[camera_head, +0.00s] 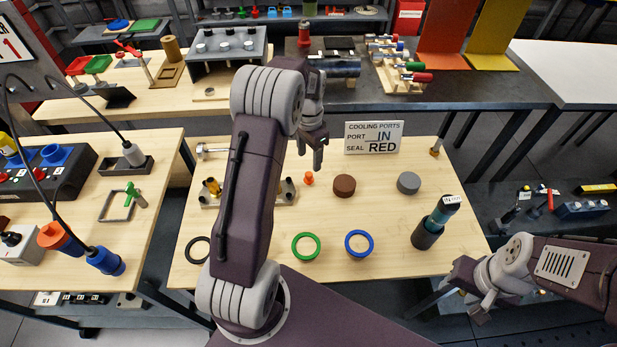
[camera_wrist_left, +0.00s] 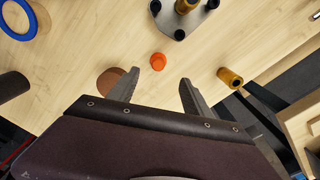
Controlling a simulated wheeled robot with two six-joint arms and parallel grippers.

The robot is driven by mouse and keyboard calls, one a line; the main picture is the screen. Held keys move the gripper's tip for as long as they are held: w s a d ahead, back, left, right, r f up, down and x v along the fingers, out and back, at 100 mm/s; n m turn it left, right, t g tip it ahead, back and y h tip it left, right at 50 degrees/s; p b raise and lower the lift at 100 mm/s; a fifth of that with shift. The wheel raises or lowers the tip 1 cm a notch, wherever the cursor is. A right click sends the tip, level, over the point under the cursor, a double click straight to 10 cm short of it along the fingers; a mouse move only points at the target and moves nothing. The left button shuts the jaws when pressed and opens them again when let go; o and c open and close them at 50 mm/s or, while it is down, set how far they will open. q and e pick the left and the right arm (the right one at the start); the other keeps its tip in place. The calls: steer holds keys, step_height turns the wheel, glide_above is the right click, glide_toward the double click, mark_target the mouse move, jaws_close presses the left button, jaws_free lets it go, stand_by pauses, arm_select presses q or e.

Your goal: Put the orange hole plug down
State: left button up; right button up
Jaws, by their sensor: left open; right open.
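The small orange hole plug (camera_head: 308,178) stands on the wooden table between the metal bracket and the brown disc. It also shows in the left wrist view (camera_wrist_left: 158,62), beyond the fingertips and clear of them. My left gripper (camera_head: 319,158) is open and empty above the table, near the plug. Its two fingers (camera_wrist_left: 158,82) show apart in the left wrist view. My right gripper (camera_head: 476,293) is at the lower right, off the table's front right corner, and holds nothing that I can see.
A brown disc (camera_head: 344,185), a grey disc (camera_head: 409,182), green ring (camera_head: 306,246), blue ring (camera_head: 358,243) and black ring (camera_head: 198,250) lie on the table. A dark cylinder (camera_head: 427,234) stands at right. A brass fitting (camera_wrist_left: 230,78) is nearby.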

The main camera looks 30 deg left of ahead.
mark_target(309, 173)
arm_select(q)
steer(key=f, duration=0.3)
steer(key=shift+s+d+f, duration=0.15)
steer(key=shift+d, duration=0.05)
steer(key=shift+a+f, duration=0.1)
steer(key=shift+f, duration=0.25)
steer(key=f, duration=0.4)
steer(key=shift+s, duration=0.3)
steer(key=shift+w+f, duration=0.1)
steer(key=shift+f, duration=0.4)
steer(key=shift+r, duration=0.1)
jaws_close()
steer(key=shift+r, duration=0.45)
step_height(309, 173, up, 3)
steer(key=shift+f, duration=0.1)
steer(key=w+d+r, duration=0.4)
steer(key=d+r, duration=0.3)
steer(key=d, duration=0.4)
steer(key=shift+w+r, duration=0.15)
